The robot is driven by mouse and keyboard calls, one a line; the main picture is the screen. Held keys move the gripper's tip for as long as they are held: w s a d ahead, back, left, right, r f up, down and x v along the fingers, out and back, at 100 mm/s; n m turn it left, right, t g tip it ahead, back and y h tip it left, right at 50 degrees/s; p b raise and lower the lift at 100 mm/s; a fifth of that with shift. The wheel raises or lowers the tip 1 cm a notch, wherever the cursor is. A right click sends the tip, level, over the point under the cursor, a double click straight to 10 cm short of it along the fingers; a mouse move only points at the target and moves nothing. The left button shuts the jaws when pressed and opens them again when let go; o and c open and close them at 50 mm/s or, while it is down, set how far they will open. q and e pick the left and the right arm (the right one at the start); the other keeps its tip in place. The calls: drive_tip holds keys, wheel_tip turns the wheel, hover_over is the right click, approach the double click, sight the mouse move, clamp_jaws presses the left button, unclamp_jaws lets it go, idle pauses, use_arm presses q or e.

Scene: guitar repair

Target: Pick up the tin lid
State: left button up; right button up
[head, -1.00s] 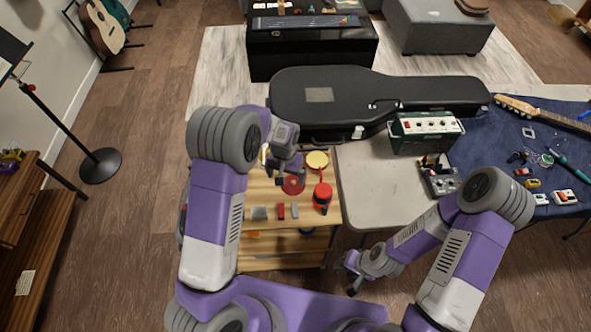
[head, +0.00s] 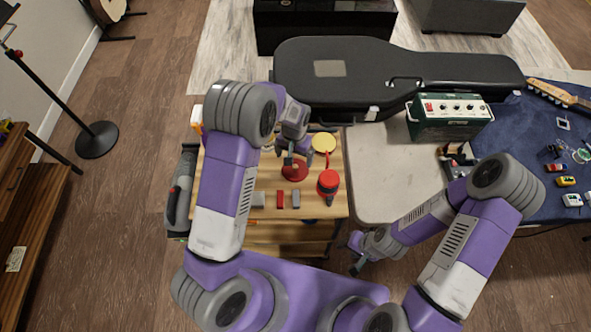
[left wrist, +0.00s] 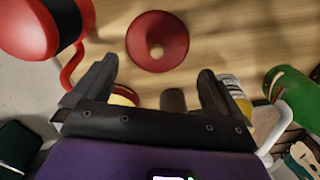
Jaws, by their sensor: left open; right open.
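The tin lid is a red round disc with a pale knob in its middle; I take it to be this red disc (head: 295,172). It lies on the wooden cart top and also shows in the left wrist view (left wrist: 158,42), ahead of the fingers. My left gripper (head: 298,157) is open and empty, close above the lid's far side; its spread fingers show in the left wrist view (left wrist: 157,75). The lid is not between them. My right gripper (head: 356,261) is open, low beside the cart, away from the lid.
A red container with a black band (head: 328,184) stands right of the lid. A yellow round thing (head: 324,142) lies behind it. Small grey and red blocks (head: 280,200) lie in front. A green bottle (left wrist: 290,92) shows in the wrist view. The guitar case (head: 380,75) lies behind.

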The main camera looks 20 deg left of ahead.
sight(295, 166)
use_arm(q)
drive_tip(key=f, duration=0.5)
drive_tip(key=shift+s+d+f+b, duration=0.2)
drive_tip(key=shift+b, duration=0.15)
drive_tip(key=shift+c, duration=0.2)
